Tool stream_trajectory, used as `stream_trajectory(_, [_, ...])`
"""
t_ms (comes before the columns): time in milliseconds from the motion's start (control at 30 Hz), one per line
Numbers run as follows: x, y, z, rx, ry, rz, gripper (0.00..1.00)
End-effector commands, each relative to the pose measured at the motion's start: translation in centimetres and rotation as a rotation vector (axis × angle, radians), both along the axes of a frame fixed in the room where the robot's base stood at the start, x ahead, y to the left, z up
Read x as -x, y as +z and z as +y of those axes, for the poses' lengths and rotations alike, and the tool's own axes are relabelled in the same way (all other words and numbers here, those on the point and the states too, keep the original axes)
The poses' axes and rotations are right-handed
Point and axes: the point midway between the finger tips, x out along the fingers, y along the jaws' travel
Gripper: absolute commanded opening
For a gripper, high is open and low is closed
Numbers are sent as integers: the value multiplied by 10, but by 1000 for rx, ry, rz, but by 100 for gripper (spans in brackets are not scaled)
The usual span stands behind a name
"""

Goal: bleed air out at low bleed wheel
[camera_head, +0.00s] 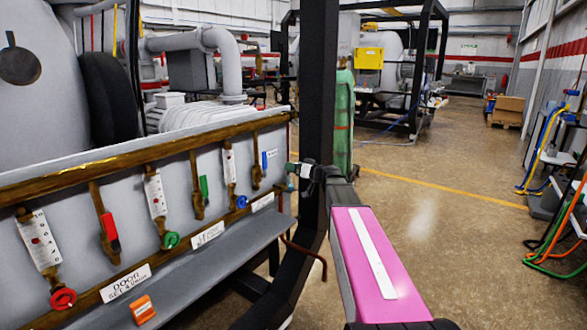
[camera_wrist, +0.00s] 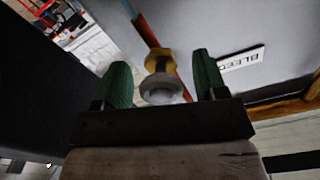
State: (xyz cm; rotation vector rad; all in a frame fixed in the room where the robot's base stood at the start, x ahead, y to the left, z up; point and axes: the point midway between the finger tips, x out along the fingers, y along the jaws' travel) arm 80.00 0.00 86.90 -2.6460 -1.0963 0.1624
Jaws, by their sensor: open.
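In the wrist view a pale grey-white round wheel (camera_wrist: 160,90) sits on a brass fitting (camera_wrist: 158,62) on a copper-coloured pipe. A white label (camera_wrist: 243,60) reading "BLEED" is to its right. My gripper (camera_wrist: 162,72) is open, with one green finger on each side of the wheel. Gaps show between the fingers and the wheel, so it is not gripped. In the head view my gripper (camera_head: 297,168) is at the right end of the grey valve panel (camera_head: 120,210). The pale wheel cannot be made out there.
The panel carries a red wheel (camera_head: 63,298), a green wheel (camera_head: 170,240) and a blue wheel (camera_head: 241,201). A black upright post (camera_head: 318,80) stands close by my arm. A green cylinder (camera_head: 344,120) is behind it. Open floor (camera_head: 440,190) lies to the right.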

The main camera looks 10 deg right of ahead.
Motion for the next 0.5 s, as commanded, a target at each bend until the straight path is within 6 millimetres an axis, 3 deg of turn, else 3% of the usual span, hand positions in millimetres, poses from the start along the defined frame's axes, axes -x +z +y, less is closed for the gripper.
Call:
stream_trajectory(400, [-5,0,6,0,0,0,66])
stream_trajectory(500, [-5,0,6,0,0,0,33])
